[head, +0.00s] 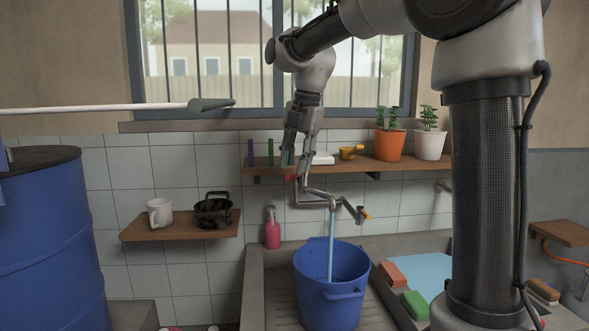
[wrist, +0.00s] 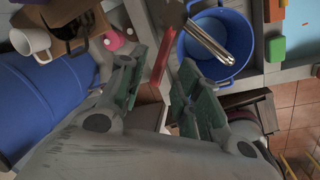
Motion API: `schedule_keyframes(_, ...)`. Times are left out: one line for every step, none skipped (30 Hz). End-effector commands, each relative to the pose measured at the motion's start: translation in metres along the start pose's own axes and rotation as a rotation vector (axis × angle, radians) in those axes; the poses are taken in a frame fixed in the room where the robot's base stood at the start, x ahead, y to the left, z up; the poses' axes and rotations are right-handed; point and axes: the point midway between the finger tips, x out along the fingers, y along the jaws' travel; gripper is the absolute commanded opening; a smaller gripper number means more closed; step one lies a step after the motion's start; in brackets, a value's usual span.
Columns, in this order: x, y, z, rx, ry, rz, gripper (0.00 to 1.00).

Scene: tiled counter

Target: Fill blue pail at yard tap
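The blue pail (head: 331,308) stands upright in the sink, under the tap spout (head: 320,194). A pale blue stream of water (head: 331,240) runs from the spout into the pail. In the wrist view the pail (wrist: 238,72) is beyond the metal tap (wrist: 212,45). My gripper (head: 289,163) is above and left of the spout, at the red tap lever (wrist: 161,58). In the wrist view my gripper (wrist: 165,66) has its green-padded fingers apart, with the lever in line with the gap. I cannot tell whether they touch it.
A pink bottle (head: 272,231) stands left of the pail. Red (head: 394,274) and green (head: 415,304) blocks lie at its right. A shelf (head: 350,164) with potted plants runs behind the tap. A mug (head: 160,212) and dark pot (head: 213,211) sit on the left shelf, near a blue barrel (head: 50,245).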

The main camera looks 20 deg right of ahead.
Motion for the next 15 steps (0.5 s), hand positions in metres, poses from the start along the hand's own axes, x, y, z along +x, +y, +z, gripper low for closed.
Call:
schedule_keyframes(-0.012, 0.001, 0.001, 0.000, -0.002, 0.004, 0.34)
schedule_keyframes(-0.019, 0.001, 0.001, 0.000, -0.003, 0.004, 0.34)
schedule_keyframes(-0.028, 0.001, 0.001, 0.000, -0.003, 0.005, 0.34)
schedule_keyframes(-0.035, 0.001, 0.001, 0.001, -0.003, 0.004, 0.34)
schedule_keyframes(-0.042, 0.001, 0.001, 0.000, -0.003, 0.005, 0.34)
schedule_keyframes(-0.051, 0.001, 0.001, 0.000, -0.003, 0.004, 0.34)
schedule_keyframes(-0.057, 0.001, 0.001, 0.000, -0.003, 0.005, 0.34)
schedule_keyframes(-0.063, 0.001, 0.001, 0.000, -0.002, 0.004, 0.34)
schedule_keyframes(-0.070, 0.001, 0.001, 0.000, -0.002, 0.004, 0.34)
schedule_keyframes(-0.075, 0.001, 0.000, 0.000, -0.002, 0.004, 0.34)
schedule_keyframes(-0.079, 0.001, 0.001, 0.000, -0.002, 0.004, 0.34)
schedule_keyframes(-0.084, 0.001, 0.000, 0.000, -0.001, 0.002, 0.34)
schedule_keyframes(-0.087, 0.001, 0.001, 0.000, -0.002, 0.003, 0.34)
schedule_keyframes(-0.089, 0.001, 0.000, 0.000, -0.002, 0.003, 0.34)
schedule_keyframes(-0.092, 0.000, 0.000, 0.000, -0.001, 0.001, 0.34)
